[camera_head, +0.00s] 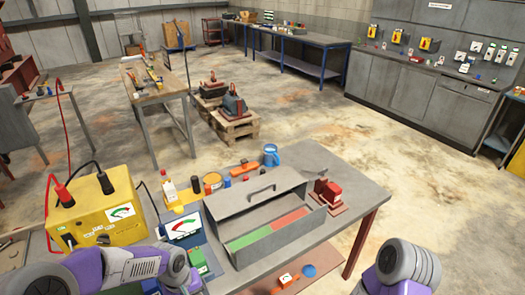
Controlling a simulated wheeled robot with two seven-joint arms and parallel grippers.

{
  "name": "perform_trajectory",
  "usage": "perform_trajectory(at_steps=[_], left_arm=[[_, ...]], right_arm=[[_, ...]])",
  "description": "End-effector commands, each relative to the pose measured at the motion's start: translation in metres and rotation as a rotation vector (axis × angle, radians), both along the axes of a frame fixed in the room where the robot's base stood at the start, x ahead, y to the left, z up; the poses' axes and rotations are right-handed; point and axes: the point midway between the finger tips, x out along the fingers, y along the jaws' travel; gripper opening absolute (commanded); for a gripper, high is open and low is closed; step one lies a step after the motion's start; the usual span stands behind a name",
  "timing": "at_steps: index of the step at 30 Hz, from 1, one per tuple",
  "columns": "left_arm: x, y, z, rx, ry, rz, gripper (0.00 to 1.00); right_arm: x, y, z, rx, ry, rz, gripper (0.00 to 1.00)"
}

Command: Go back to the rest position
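Neither gripper shows. Purple and grey links of my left arm (135,265) cross the bottom left, in front of the near table's left part. A purple and grey link of my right arm (403,266) shows at the bottom right, beside the table's right front side. The hands of both arms are hidden or out of the picture, so their fingers cannot be seen. The grey table (350,185) holds an open grey metal toolbox (283,205) with a green and a red section inside.
A yellow meter box (97,210) with cables stands left, near a blue-framed meter (183,227). A red block (330,192), a blue cup (270,155) and small items surround the toolbox. A wooden bench (160,80) and a pallet (230,122) stand behind; floor at right is clear.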

Motion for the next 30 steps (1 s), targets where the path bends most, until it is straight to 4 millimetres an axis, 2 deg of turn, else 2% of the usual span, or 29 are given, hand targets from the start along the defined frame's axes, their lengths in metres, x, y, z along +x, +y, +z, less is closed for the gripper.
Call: perform_trajectory(at_steps=[1, 5, 10, 15, 18, 23, 30], left_arm=[[-0.003, -0.009, -0.018, -0.032, 0.01, -0.023, 0.8], [-0.01, -0.032, -0.054, -0.114, 0.004, -0.075, 0.8], [-0.028, -0.065, -0.109, -0.221, -0.013, -0.135, 0.8], [-0.063, -0.095, -0.178, -0.29, -0.049, -0.179, 0.8], [-0.082, -0.101, -0.207, -0.285, -0.074, -0.199, 0.8], [-0.1, -0.102, -0.23, -0.256, -0.097, -0.223, 0.8], [-0.103, -0.102, -0.232, -0.247, -0.105, -0.23, 0.8]], right_arm=[[0.001, 0.0, -0.004, 0.0, -0.002, -0.001, 0.43], [0.002, 0.0, -0.009, -0.001, -0.003, -0.001, 0.43], [0.001, 0.0, -0.017, 0.0, -0.001, 0.001, 0.43], [0.001, 0.0, -0.029, 0.0, -0.002, -0.001, 0.43], [0.001, 0.0, -0.034, 0.0, -0.002, -0.001, 0.43], [0.001, 0.0, -0.038, 0.0, -0.002, -0.001, 0.43], [0.001, 0.0, -0.037, 0.0, -0.002, -0.001, 0.43]])
